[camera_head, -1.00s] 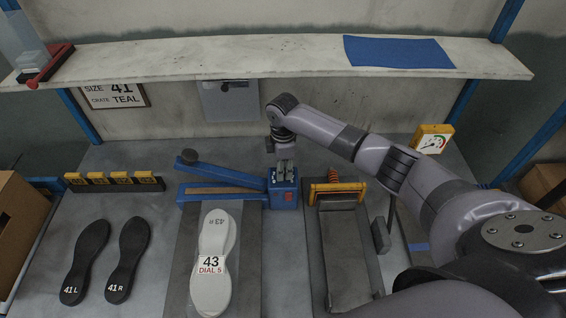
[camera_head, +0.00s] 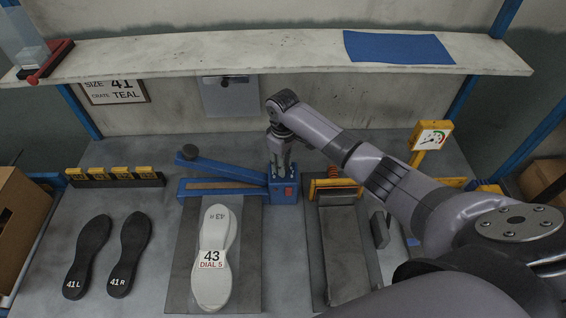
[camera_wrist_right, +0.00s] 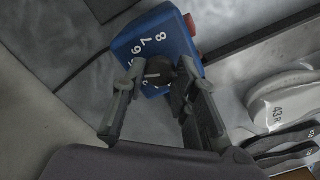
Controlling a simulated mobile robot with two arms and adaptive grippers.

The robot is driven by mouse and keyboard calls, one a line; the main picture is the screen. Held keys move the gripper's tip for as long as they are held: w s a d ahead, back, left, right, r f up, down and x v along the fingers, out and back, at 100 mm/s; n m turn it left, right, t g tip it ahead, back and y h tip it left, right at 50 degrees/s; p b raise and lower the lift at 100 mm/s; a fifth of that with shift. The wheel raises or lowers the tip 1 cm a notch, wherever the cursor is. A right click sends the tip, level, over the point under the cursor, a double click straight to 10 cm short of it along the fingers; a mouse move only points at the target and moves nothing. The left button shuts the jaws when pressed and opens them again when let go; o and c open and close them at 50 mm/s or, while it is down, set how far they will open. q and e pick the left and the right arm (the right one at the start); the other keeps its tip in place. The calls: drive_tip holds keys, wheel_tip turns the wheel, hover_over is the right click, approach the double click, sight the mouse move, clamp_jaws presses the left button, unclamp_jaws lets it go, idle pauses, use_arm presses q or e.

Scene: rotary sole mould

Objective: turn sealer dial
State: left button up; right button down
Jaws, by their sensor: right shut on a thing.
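The sealer is a blue box (camera_head: 285,190) with a red switch and a long blue arm (camera_head: 220,168) reaching left. My right gripper (camera_head: 281,172) points down onto the top of the box. In the right wrist view the box (camera_wrist_right: 150,40) shows white numbers around a dark round dial (camera_wrist_right: 159,71). The fingers of my right gripper (camera_wrist_right: 160,80) stand on either side of the dial and are shut on it. The dial is hidden by the gripper in the head view. A white sole (camera_head: 216,235) labelled "43" and "DIAL 5" lies in front of the sealer. My left gripper is not in view.
Two black soles (camera_head: 88,257) marked 41 lie at the left. A black rack with yellow blocks (camera_head: 115,178) is behind them. A grey-bedded station (camera_head: 345,250) and a yellow gauge (camera_head: 432,135) are at the right. A shelf (camera_head: 250,56) runs along the back.

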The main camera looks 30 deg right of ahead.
drive_tip(key=shift+r+m, duration=0.1)
drive_tip(key=shift+m, duration=0.5)
drive_tip(key=c, duration=1.3)
unclamp_jaws()
wheel_tip(320, 180, up, 12)
drive_tip(key=shift+f, duration=0.1)
